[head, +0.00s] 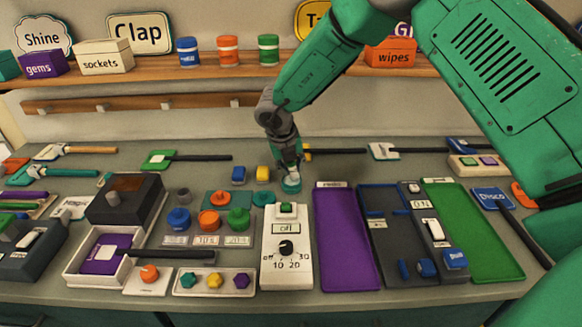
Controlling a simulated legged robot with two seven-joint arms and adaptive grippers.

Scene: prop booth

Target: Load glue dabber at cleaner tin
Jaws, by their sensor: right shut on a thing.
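My right gripper (290,172) reaches down from the upper right to the back middle of the bench. It is shut on a small teal round thing (291,185), mostly under the fingers; I cannot tell if this is the glue dabber. A blue tin (179,219), an orange tin (209,220) and a green tin (239,219) stand in a row left of the gripper, with small labels in front. The labels are too small to read, so I cannot tell which is the cleaner tin. My left gripper is not in view.
A white timer box (287,258) stands just in front of the gripper. A purple tray (345,240), a dark panel (385,255) and a green tray (478,245) lie to its right. A dark box (125,203) and a white tray (72,268) are at left. The shelf (150,70) runs behind.

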